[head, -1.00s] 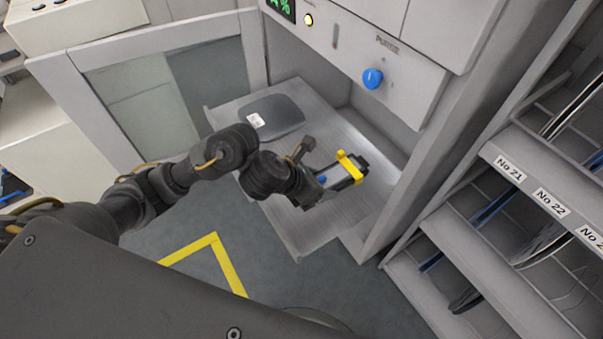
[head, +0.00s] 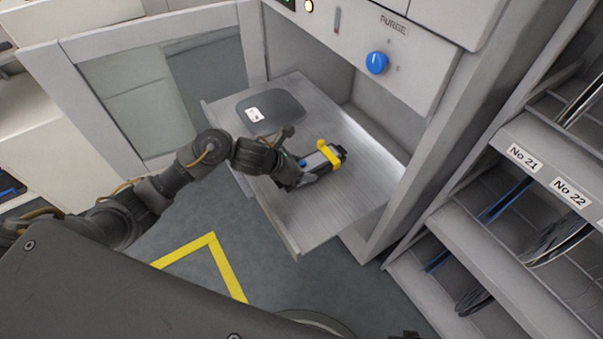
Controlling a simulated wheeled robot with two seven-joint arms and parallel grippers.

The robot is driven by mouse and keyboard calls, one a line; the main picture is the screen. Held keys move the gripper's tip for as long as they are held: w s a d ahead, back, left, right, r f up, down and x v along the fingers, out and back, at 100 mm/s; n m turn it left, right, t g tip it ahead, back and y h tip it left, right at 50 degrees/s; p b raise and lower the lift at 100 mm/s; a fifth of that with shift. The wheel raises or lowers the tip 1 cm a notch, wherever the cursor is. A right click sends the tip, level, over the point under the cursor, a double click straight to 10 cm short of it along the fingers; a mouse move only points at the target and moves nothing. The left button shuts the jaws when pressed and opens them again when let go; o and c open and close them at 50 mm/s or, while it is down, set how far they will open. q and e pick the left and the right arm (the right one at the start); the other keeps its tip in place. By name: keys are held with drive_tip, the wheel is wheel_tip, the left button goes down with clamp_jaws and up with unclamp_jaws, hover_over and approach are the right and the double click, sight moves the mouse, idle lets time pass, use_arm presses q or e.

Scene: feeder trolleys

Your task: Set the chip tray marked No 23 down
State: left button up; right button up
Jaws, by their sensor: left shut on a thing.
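My left gripper (head: 298,172) is shut on a grey and black piece with a yellow band and a blue spot, which I take for the chip tray (head: 326,158). No number on it can be read from here. It is over the pulled-out metal shelf (head: 340,205) of the cabinet; whether its underside touches the shelf I cannot tell. The gripper's fingers are mostly hidden by its own body. My right gripper is not in view.
A dark flat tray with a white label (head: 275,120) lies on the shelf, behind the gripper. The cabinet has a blue PURGE knob (head: 377,63) and an open glass door (head: 160,90). A rack labelled No 21 and No 22 (head: 545,172) stands at right. The shelf's front right is clear.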

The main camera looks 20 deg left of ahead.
use_arm(q)
wheel_tip(320, 180, down, 2)
drive_tip(key=shift+f, duration=0.25)
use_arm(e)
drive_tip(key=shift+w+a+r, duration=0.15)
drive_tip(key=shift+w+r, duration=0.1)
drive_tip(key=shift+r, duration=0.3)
use_arm(q)
drive_tip(key=shift+f+b, duration=0.1)
drive_tip(key=shift+b, duration=0.2)
drive_tip(key=o, duration=1.1)
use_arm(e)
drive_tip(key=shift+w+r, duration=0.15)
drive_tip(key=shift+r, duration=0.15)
